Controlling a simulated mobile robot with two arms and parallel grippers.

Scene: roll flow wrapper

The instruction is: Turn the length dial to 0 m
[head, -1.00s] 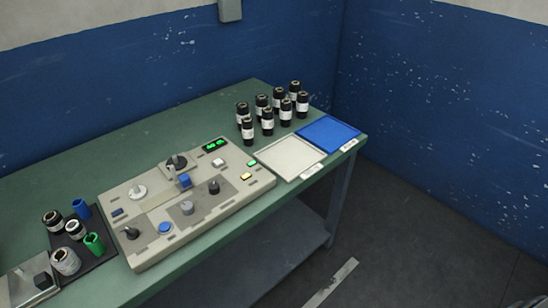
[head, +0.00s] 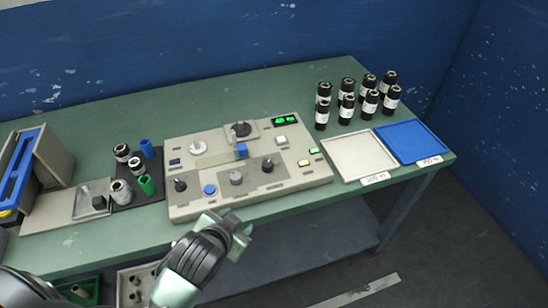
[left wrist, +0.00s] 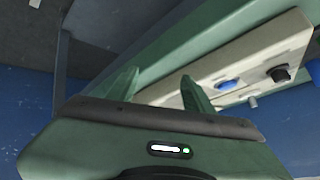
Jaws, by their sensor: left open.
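The beige control panel (head: 290,183) lies on the green table and carries several knobs: a black knob (head: 181,185) at front left, a grey knob (head: 236,178), a black knob (head: 268,165) at right, a white dial (head: 198,148) and a large black dial (head: 241,129) at the back. Their labels are too small to read, so I cannot tell which is the length dial. My left gripper (head: 232,226) is in front of the panel's front edge, touching no knob. In the left wrist view its fingers (left wrist: 156,88) are apart and empty, with a black knob (left wrist: 280,73) beyond. My right gripper is not seen.
A blue button (head: 210,189) and a green-lit display (head: 286,120) are on the panel. A black tray (head: 150,194) with spools is at its left. A white tray (head: 345,165), a blue tray (head: 415,140) and several black bottles (head: 347,107) are at right.

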